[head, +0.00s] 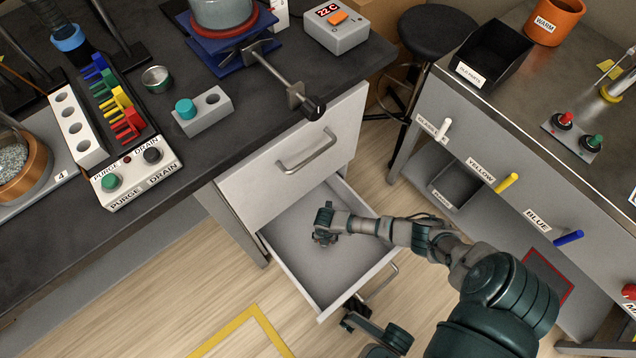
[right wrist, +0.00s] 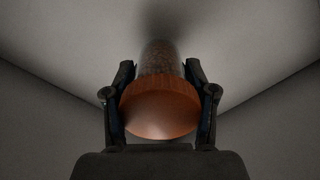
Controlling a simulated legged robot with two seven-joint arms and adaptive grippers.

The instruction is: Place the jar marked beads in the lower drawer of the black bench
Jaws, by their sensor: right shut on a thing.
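The lower drawer (head: 345,205) of the black bench (head: 60,270) is pulled open. My right gripper (head: 323,238) is inside it, over the drawer floor, pointing down. In the right wrist view the right gripper (right wrist: 160,100) is shut on a jar (right wrist: 160,60) with a copper-brown lid and dark, grainy contents. The jar's label is not visible, and the arm mostly hides the jar in the head view. I cannot tell whether the jar touches the floor. My left gripper (head: 352,314) is just outside the drawer front, near its handle (head: 385,280); its jaws are unclear.
The upper drawer (head: 300,150) is closed. A steel-topped bench (head: 500,120) with coloured pegs stands at the right, with a black stool (head: 437,32) behind. Controls (head: 135,172) and racks crowd the black bench top. The drawer floor around the gripper looks clear.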

